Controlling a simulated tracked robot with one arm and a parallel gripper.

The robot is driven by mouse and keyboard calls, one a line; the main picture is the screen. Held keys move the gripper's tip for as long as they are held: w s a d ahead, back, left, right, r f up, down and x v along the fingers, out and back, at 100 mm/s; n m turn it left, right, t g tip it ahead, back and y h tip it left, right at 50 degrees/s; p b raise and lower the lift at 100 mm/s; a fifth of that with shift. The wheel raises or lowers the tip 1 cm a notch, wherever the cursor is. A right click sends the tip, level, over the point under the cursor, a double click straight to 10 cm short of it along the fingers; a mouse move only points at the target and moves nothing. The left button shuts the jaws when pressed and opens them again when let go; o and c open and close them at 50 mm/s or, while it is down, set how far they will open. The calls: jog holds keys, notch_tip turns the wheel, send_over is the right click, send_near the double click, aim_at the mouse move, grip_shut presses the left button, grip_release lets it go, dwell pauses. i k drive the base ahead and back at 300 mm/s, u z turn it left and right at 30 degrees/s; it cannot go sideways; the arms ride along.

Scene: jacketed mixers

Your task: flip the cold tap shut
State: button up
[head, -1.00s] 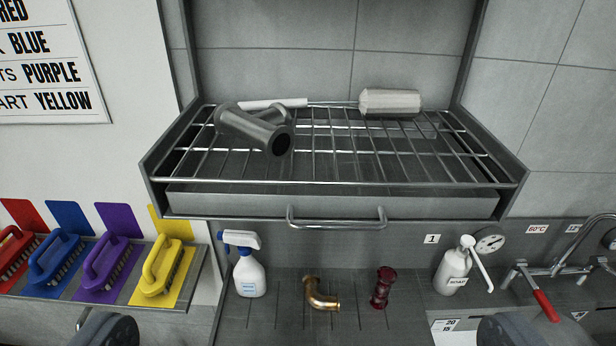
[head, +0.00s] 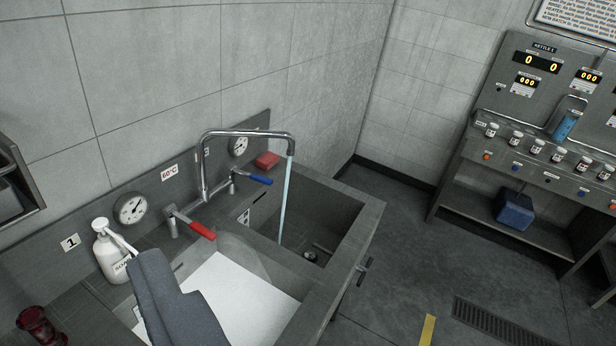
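The cold tap's blue lever (head: 258,181) sticks out to the right from its valve at the back of the sink, beneath a tall chrome spout (head: 246,134). A stream of water (head: 286,205) runs from the spout into the right basin (head: 322,222). The red lever (head: 202,230) of the hot tap points forward and right, left of the spout. A dark grey part of my own body rises at the bottom left, in front of the sink's left part. I see no gripper fingertips, and nothing of mine touches the blue lever.
A soap bottle (head: 109,250) and a round gauge (head: 131,210) are left of the taps. A red block (head: 267,160) lies behind the blue lever. A white surface (head: 240,295) fills the left basin. Open floor (head: 405,240) lies between sink and control bench (head: 525,165).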

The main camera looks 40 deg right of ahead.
aim_at(251, 176)
jog(key=z, duration=0.75)
jog(key=k, duration=1.3)
jog(key=z, duration=0.6)
jog(key=i, duration=2.55)
jog(key=u, duration=0.6)
